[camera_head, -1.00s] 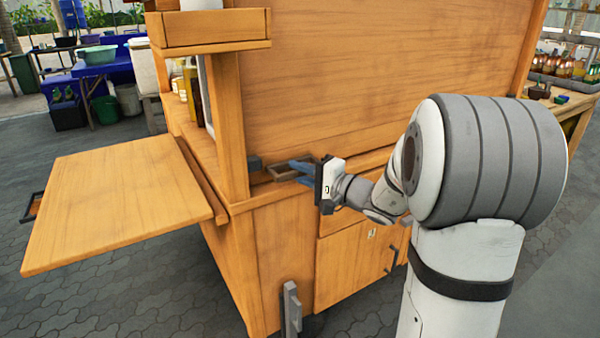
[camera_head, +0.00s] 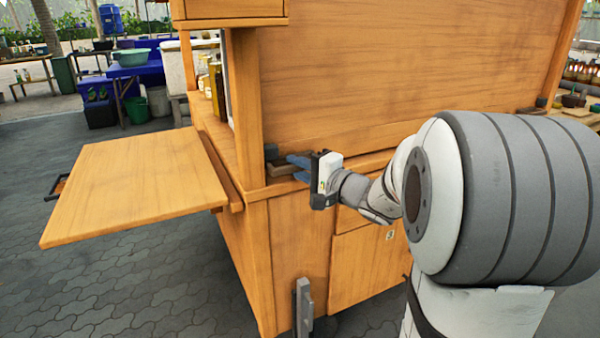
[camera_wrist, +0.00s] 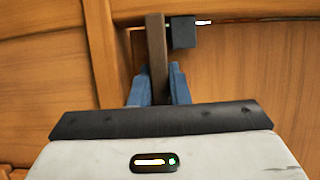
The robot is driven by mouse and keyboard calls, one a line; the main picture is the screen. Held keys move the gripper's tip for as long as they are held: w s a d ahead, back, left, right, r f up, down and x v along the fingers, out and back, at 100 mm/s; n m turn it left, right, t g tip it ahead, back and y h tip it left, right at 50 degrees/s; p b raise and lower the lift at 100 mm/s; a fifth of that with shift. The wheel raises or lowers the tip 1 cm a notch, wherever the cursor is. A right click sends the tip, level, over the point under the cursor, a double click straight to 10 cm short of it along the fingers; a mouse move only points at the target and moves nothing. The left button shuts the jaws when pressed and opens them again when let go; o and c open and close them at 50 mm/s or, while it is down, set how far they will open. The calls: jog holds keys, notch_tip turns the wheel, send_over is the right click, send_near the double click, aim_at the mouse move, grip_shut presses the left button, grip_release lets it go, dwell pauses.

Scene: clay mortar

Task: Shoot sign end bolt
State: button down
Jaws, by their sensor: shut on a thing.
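A small dark grey block (camera_wrist: 183,32) with a short silver pin sticking out of its right side shows in the wrist view; it looks like the bolt. In the head view the grey block (camera_head: 271,152) sits at the cart's corner post, just above the ledge. A brown bar (camera_wrist: 157,50) stands against the block's left side. My gripper (camera_wrist: 157,75) has its blue fingers shut on this bar, one on each side. In the head view my gripper (camera_head: 298,167) reaches the corner from the right. The bar's far end and the pin's seat are hidden or unclear.
The wooden cart (camera_head: 400,70) fills the middle, with a fold-out shelf (camera_head: 135,185) at its left. A grey upright fitting (camera_head: 302,305) is on the lower front. Bottles (camera_head: 212,80) stand inside the left opening. Paved floor (camera_head: 110,285) is clear at lower left.

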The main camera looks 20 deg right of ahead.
jog(key=shift+a, duration=0.3)
jog(key=c, duration=1.6)
grip_release()
jog(key=shift+a, duration=0.1)
jog(key=shift+o, duration=1.2)
jog(key=shift+d, duration=0.2)
jog(key=shift+s+d, duration=0.35)
jog(key=shift+s, duration=0.05)
jog(key=p+v, duration=0.1)
jog(key=v, duration=0.5)
jog(key=shift+s, duration=0.35)
jog(key=shift+d, duration=0.1)
